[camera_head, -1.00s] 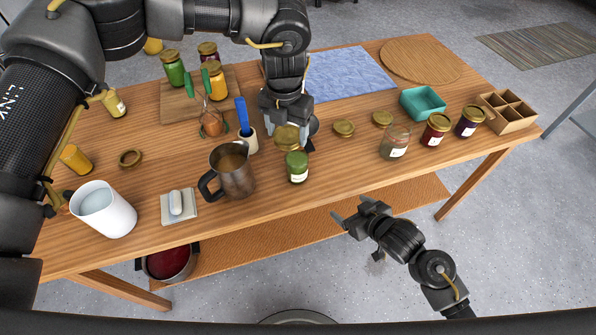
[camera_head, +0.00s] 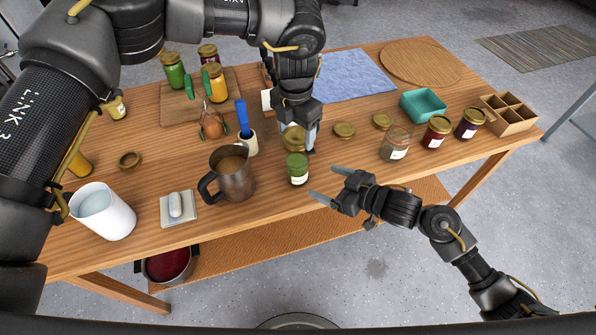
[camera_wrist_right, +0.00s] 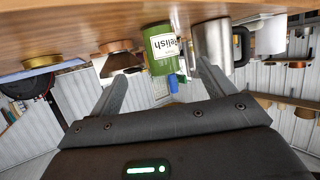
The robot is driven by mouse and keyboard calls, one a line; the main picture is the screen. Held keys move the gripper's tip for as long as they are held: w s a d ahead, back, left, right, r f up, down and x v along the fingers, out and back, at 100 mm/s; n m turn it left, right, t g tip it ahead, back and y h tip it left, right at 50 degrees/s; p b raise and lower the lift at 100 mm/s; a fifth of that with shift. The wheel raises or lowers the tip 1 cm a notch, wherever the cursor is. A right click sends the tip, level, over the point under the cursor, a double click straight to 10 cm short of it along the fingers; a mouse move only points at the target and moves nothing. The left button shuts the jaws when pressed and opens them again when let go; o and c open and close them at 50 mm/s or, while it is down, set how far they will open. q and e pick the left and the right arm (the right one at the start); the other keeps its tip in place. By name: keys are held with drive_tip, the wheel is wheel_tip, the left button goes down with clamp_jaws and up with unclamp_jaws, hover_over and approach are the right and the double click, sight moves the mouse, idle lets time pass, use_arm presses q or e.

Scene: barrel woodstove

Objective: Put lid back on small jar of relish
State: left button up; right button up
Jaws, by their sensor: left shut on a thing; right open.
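The small relish jar (camera_head: 297,168), green with a white label, stands upright near the table's front edge; its label reads "Relish" in the right wrist view (camera_wrist_right: 162,48). My left gripper (camera_head: 299,128) is shut on a gold lid (camera_head: 293,139), which shows just above and behind the jar; the head view does not settle whether they touch. My right gripper (camera_head: 329,184) is open and empty, in front and right of the jar. In the right wrist view the jar appears beyond and between its open fingers (camera_wrist_right: 162,85).
A metal pitcher (camera_head: 234,178) stands left of the jar, with a blue-handled tool in a pot (camera_head: 247,143) behind. Loose lids (camera_head: 344,130) (camera_head: 382,121) and an open glass jar (camera_head: 395,145) are to the right. The table front between jar and glass jar is clear.

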drive_tip(key=x, duration=1.1)
drive_tip(key=shift+w+a, duration=0.1)
drive_tip(key=shift+a, duration=0.05)
drive_tip(key=shift+c, duration=0.3)
drive_tip(key=c, duration=1.4)
use_arm(q)
hover_over(297, 169)
drive_tip(key=w, duration=0.3)
drive_tip(key=shift+a+f, duration=0.1)
drive_tip(key=shift+f, duration=2.4)
drive_tip(key=shift+f, duration=0.1)
drive_tip(key=shift+f, duration=0.75)
drive_tip(key=shift+s+f, duration=0.15)
drive_tip(key=shift+f, duration=0.2)
